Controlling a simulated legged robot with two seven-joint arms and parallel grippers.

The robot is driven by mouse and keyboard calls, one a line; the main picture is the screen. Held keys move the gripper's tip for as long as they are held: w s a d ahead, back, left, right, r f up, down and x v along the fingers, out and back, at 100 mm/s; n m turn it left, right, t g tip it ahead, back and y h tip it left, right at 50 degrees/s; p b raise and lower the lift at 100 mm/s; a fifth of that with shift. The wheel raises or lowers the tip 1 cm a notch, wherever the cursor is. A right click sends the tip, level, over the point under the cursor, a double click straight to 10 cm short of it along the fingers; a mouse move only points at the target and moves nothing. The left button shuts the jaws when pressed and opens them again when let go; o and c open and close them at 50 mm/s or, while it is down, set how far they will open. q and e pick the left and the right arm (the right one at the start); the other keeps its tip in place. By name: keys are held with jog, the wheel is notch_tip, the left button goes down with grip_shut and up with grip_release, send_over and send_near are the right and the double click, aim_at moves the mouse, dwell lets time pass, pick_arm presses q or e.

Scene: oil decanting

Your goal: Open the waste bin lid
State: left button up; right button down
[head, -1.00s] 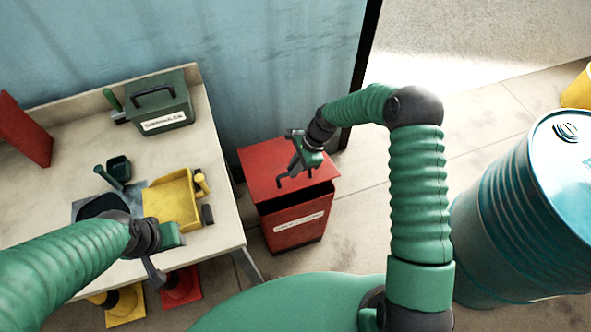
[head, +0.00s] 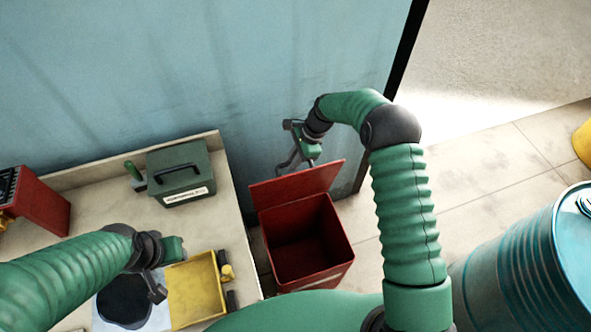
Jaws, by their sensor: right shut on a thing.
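The red waste bin (head: 322,270) stands on the floor right of the workbench. Its lid (head: 300,187) is raised at the back edge and leans up toward the blue wall. The dark inside of the bin shows and looks empty. My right gripper (head: 297,157) is at the lid's upper edge, shut on the lid's handle, which is mostly hidden behind the lid. My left gripper (head: 156,285) hangs over the workbench above a dark pan and the yellow tray. Its finger opening is not clear.
The workbench (head: 235,220) carries a green toolbox (head: 181,170), a yellow dustpan-like tray (head: 198,290), a dark round pan (head: 124,298) and a red box (head: 38,212). A blue drum (head: 530,270) stands at right. Floor between bin and drum is clear.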

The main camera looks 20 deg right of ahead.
jog(key=w+b, duration=0.2)
jog(key=w, duration=0.3)
jog(key=shift+w+f, duration=0.15)
jog(key=shift+w, duration=0.2)
jog(key=c, duration=1.6)
grip_release()
jog(key=shift+o, duration=0.8)
jog(key=shift+s, duration=0.1)
